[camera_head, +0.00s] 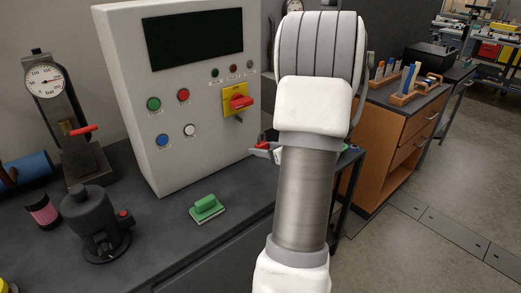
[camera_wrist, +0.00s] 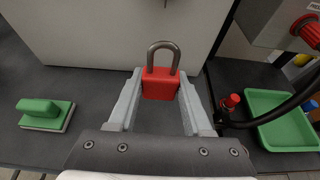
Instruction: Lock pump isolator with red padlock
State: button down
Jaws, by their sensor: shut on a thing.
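The pump isolator (camera_head: 238,100) is a red rotary handle on a yellow plate, on the right of the white control cabinet's front. A small dark stub juts out just below it. My gripper (camera_wrist: 160,80) is shut on the red padlock (camera_wrist: 160,86), with a finger on each side of its body. The metal shackle points away from the gripper, towards the cabinet; I cannot tell whether it is locked. In the head view my arm hides most of the gripper (camera_head: 266,150), which is below and right of the isolator, apart from it. A bit of red shows there.
The white cabinet (camera_head: 130,60) stands on the dark bench (camera_head: 165,235). A green-handled block (camera_head: 207,207) lies in front of it. A green tray (camera_wrist: 283,137) and a small red-topped item (camera_wrist: 232,101) are right of the gripper. A dark cable crosses near the tray.

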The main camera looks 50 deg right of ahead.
jog(key=shift+w+d+p, duration=0.2)
jog(key=shift+w+p, duration=0.15)
jog(key=shift+w, duration=2.1)
jog(key=c, duration=0.8)
grip_release()
jog(key=shift+c, duration=0.2)
jog(key=c, duration=0.7)
jog(key=shift+c, duration=0.2)
